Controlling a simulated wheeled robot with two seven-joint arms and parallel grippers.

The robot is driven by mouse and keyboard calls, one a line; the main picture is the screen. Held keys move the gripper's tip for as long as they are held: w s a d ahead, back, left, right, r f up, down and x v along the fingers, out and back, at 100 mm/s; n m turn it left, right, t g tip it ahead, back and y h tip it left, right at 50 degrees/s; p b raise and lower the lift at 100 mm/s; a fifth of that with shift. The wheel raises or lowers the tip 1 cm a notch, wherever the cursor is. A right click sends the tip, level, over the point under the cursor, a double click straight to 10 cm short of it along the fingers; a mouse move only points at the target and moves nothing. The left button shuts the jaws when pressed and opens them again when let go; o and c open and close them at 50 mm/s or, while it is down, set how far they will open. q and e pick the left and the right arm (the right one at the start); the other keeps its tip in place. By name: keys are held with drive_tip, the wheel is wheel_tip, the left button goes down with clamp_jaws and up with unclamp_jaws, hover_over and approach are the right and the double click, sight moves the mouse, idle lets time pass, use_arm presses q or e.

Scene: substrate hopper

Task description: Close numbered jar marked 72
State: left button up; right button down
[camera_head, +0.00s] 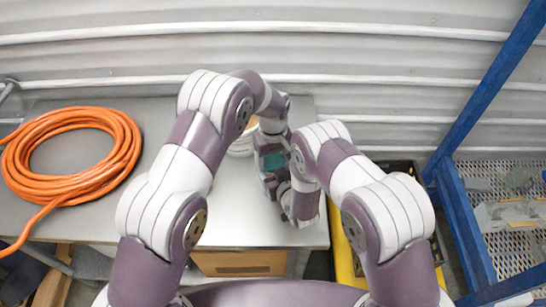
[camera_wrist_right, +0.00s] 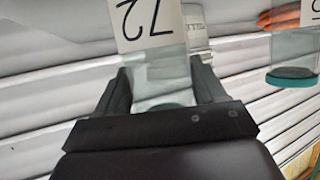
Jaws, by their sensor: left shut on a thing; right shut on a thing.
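The glass jar marked 72 (camera_wrist_right: 160,70) is in the right wrist view, its label upside down in the picture. My right gripper (camera_wrist_right: 163,95) is shut on it, a dark finger on each side. I see no teal lid on its near end. In the head view my left gripper (camera_head: 268,150) is over the right part of the metal table, close to my right gripper's wrist. It is shut on a small teal thing (camera_head: 274,161) that looks like a lid. My arms hide most of the jar in the head view.
Another glass jar with a teal lid (camera_wrist_right: 292,76) stands apart in the right wrist view. A coil of orange hose (camera_head: 75,150) lies on the metal table (camera_head: 245,215) at left. A pale round container (camera_head: 240,147) is behind my left arm. A blue frame (camera_head: 470,215) stands at right.

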use_arm(q)
drive_tip(key=m, duration=0.6)
drive_tip(key=o, duration=1.2)
drive_tip(key=shift+c, duration=0.2)
